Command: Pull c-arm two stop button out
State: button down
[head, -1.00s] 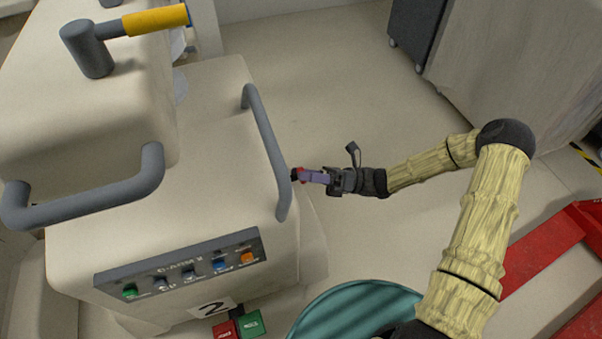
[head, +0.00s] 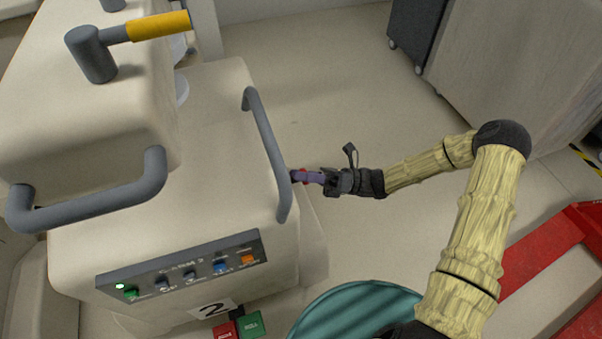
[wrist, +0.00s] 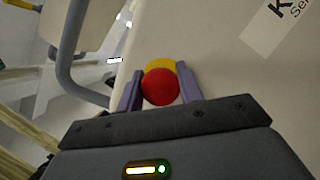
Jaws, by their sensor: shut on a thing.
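The c-arm two cart (head: 200,205) is a cream-coloured body at the left of the head view, with a label "2" low on its front. Its stop button is a red round cap (wrist: 160,87) on a yellow base (wrist: 161,65), seen in the wrist view on the cart's side. My gripper (head: 306,176) reaches it from the right, just beside the grey side handle. Its two purple fingers (wrist: 159,92) are on either side of the red cap, shut on it.
A grey side handle (head: 268,150) stands close to my gripper. The control panel (head: 185,268) has several coloured buttons and a lit green lamp. Red and green pedals (head: 250,324) lie on the floor below. A red frame (head: 545,255) is at the right. Floor behind my arm is clear.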

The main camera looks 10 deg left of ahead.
jog(key=shift+w+d, duration=0.35)
jog(key=shift+d, duration=0.1)
jog(key=c, duration=0.9)
grip_release()
jog(key=shift+d, duration=0.2)
jog(key=v, duration=1.7)
jog(key=shift+p, duration=0.35)
jog(key=shift+f, duration=0.1)
